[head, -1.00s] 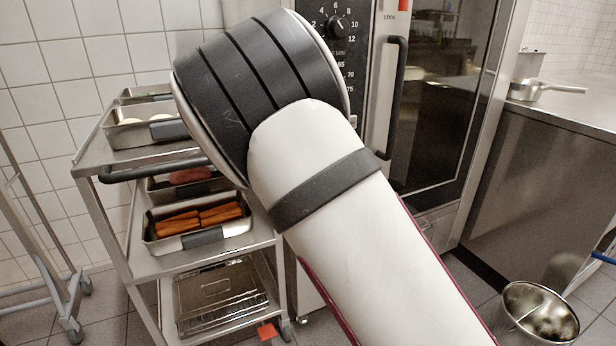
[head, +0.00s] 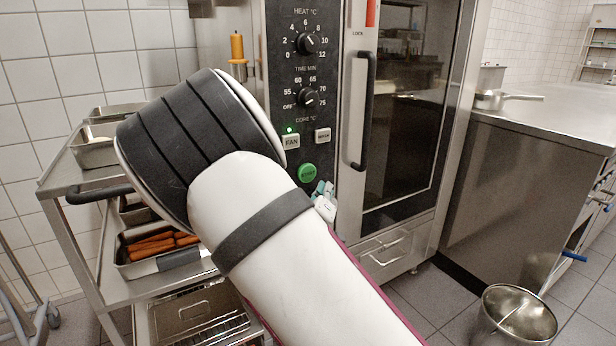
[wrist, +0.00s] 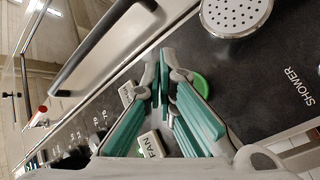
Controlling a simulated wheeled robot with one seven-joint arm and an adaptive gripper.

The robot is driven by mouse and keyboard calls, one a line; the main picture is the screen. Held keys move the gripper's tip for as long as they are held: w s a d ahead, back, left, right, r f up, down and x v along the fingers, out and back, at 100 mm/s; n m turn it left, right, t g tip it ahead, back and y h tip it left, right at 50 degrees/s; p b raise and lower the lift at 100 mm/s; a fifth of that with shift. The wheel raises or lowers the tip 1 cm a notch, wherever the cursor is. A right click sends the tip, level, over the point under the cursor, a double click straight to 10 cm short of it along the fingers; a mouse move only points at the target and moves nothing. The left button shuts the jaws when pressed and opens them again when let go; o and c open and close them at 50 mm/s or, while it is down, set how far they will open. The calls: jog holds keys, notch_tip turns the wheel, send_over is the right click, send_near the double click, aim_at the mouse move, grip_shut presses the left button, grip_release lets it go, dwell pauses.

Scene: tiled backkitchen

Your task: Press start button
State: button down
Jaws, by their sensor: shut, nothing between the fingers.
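The green start button (head: 307,172) is on the oven's black control panel (head: 290,75), below the white FAN button (head: 291,141) and another white button (head: 323,135). My gripper (head: 325,190) shows only in part in the head view, just below and right of the green button; my arm hides the rest. In the wrist view my gripper (wrist: 165,78) is shut and empty, its teal fingers pointing towards the panel. The green button (wrist: 201,84) is partly hidden behind the right finger. I cannot tell whether the fingertips touch the panel.
The oven door handle (head: 363,110) stands out right of the panel. A metal trolley (head: 85,240) with trays is at the left. A shower head (wrist: 237,14) is near the gripper. A metal bucket (head: 518,318) stands on the floor at right.

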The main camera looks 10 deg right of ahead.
jog(key=shift+w+a, duration=0.2)
jog(key=shift+w, duration=0.5)
jog(key=shift+w+a, duration=0.25)
jog(key=shift+w, duration=0.5)
jog(key=shift+w+a, duration=0.2)
jog(key=shift+w, duration=0.5)
jog(key=shift+w, duration=0.1)
jog(key=shift+w+a, duration=0.15)
jog(key=shift+w, duration=0.15)
jog(key=shift+w+a, duration=0.15)
jog(key=shift+w, duration=0.25)
dwell(0.6)
jog(key=shift+s, duration=0.15)
jog(key=shift+s+d, duration=0.3)
jog(key=shift+s, duration=0.35)
jog(key=s, duration=0.1)
jog(key=s+d, duration=0.1)
jog(key=s, duration=0.1)
jog(key=s+p, duration=0.1)
jog(key=shift+s+d, duration=0.25)
jog(key=shift+s, duration=0.15)
